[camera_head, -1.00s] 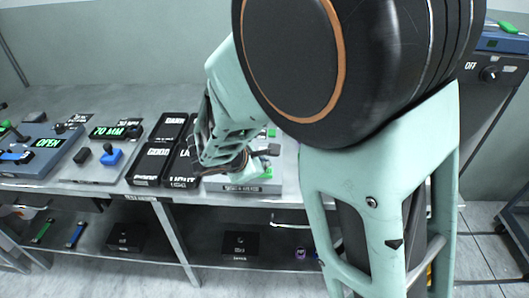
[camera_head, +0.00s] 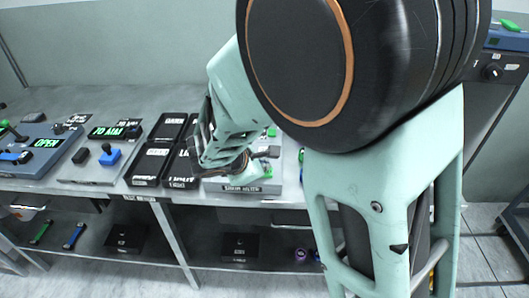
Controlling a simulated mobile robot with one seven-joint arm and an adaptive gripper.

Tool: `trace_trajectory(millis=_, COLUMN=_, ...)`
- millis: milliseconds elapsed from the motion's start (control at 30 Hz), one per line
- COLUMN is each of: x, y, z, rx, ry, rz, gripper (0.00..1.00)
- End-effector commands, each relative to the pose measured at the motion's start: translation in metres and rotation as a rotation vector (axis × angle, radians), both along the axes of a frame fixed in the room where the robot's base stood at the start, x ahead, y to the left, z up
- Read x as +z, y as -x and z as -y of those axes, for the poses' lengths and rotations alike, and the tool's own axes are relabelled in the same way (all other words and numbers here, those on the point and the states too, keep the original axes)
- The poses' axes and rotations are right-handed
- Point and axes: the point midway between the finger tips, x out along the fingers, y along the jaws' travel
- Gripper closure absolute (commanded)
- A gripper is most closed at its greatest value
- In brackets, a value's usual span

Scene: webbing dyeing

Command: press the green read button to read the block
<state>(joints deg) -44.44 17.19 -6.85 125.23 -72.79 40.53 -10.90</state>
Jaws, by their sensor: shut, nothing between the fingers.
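A grey device (camera_head: 245,187) with a label on its front edge stands near the bench's front edge, partly hidden by my arm. Small green parts show on it, one at the back (camera_head: 271,131) and one nearer the front (camera_head: 266,166). I cannot tell which is the read button. A small dark piece (camera_head: 271,151) lies between them; I cannot tell whether it is the block. My gripper (camera_head: 226,165) is shut and empty, low over the left part of the device. Its fingertips are hard to make out, and contact with the device cannot be told.
Black labelled trays (camera_head: 151,164) stand just left of the device. Black boxes (camera_head: 240,247) sit on the lower shelf. A control box (camera_head: 492,72) is at right.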

Motion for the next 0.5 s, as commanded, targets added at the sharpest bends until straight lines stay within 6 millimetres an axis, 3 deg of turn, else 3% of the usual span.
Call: trace_trajectory(millis=500, x=-0.0058, y=0.0000, z=-0.0001, rx=0.000, ry=0.000, rz=0.000, gripper=1.00)
